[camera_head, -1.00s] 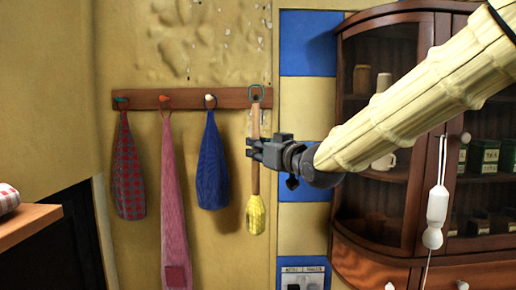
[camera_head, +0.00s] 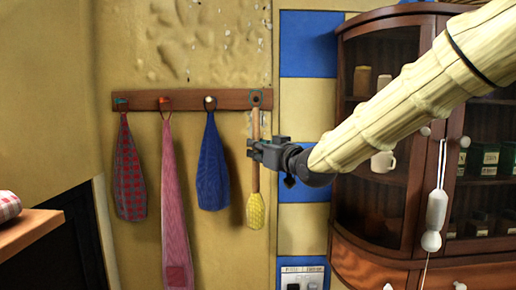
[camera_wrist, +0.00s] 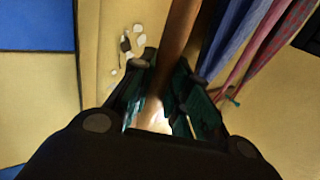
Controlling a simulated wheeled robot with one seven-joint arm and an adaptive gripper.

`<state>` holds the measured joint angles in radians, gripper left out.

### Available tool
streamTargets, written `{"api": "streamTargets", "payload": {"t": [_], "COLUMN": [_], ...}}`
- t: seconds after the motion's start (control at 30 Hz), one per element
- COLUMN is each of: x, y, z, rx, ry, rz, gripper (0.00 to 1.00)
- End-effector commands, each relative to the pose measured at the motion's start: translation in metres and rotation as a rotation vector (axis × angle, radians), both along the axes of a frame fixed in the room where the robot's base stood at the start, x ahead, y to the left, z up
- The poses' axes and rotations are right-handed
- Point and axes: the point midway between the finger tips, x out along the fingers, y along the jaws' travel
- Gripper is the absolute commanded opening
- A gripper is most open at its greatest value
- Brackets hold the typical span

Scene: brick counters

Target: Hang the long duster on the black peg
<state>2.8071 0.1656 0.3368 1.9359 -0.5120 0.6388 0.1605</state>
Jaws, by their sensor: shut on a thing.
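The long duster (camera_head: 255,212) has a wooden handle and a yellow head. It hangs upright, head down, in front of the wall at the right end of the peg rail. My gripper (camera_head: 254,151) is shut on the handle about midway. In the wrist view, the handle (camera_wrist: 180,32) runs up from between my fingers (camera_wrist: 165,100). The handle's top and its small dark loop are at the black peg (camera_head: 257,98), overlapping it in the head view. I cannot tell whether the loop is around the peg or just in front of it.
The wooden rail (camera_head: 187,100) also bears a red checked cloth (camera_head: 130,178), a long pink cloth (camera_head: 175,215) and a blue cloth (camera_head: 212,170), just left of the duster. A glass-fronted cabinet (camera_head: 345,150) stands right. A white pull handle (camera_head: 436,205) hangs before it.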

Motion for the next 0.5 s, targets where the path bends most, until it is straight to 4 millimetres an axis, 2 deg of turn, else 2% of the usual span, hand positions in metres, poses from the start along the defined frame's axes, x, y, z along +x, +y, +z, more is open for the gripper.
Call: {"api": "streamTargets", "payload": {"t": [0.37,0.5], "x": [0.017,0.022], "y": [0.000,0.000], "z": [0.000,-0.006], "rx": [-0.001,0.000], "ry": [-0.001,-0.001], "rz": [0.000,0.000], "gripper": [0.00,0.00]}}
